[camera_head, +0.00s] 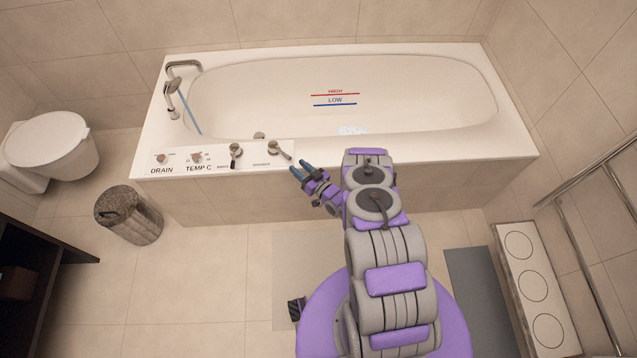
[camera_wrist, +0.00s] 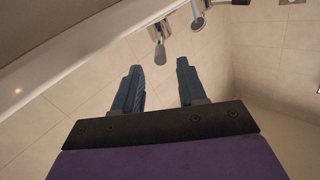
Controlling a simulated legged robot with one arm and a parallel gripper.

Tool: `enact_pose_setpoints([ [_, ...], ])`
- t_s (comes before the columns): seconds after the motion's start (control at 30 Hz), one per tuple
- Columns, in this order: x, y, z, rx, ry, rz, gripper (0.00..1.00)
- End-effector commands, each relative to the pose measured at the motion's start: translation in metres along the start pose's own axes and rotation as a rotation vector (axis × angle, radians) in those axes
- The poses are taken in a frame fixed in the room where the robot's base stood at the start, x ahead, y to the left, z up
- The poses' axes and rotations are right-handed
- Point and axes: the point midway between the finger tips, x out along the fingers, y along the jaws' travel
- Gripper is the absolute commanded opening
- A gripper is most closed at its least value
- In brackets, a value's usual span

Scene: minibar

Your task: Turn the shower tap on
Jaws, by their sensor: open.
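The shower tap (camera_head: 279,149) is a small metal lever at the right end of the white control panel on the tub's front rim, beside a label that seems to read SHOWER. My gripper (camera_head: 301,170) is just to its right and nearer the front, apart from it. In the wrist view my gripper (camera_wrist: 158,67) is open, its two blue fingers spread with nothing between them. A metal lever (camera_wrist: 158,42) lies beyond the fingertips, probably the shower tap. The bath tap (camera_head: 236,151) stands to the left on the panel.
The panel (camera_head: 215,163) also carries the drain knob (camera_head: 161,158) and the temperature knob (camera_head: 197,156). The bathtub (camera_head: 400,85) holds a hand shower (camera_head: 173,86) at its left. A bin (camera_head: 128,214) stands front left; the floor before the tub is mostly clear.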

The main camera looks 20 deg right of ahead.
Motion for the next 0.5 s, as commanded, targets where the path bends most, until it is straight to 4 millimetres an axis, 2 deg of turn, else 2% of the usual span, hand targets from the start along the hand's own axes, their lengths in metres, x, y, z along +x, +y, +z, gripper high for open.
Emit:
enact_pose_setpoints([
  [0.03,-0.012,0.002,0.0,0.001,-0.002,0.005,0.41],
  [0.3,-0.07,0.003,0.002,0.002,0.0,0.006,0.41],
  [0.5,-0.098,0.003,0.002,-0.001,0.001,0.003,0.41],
])
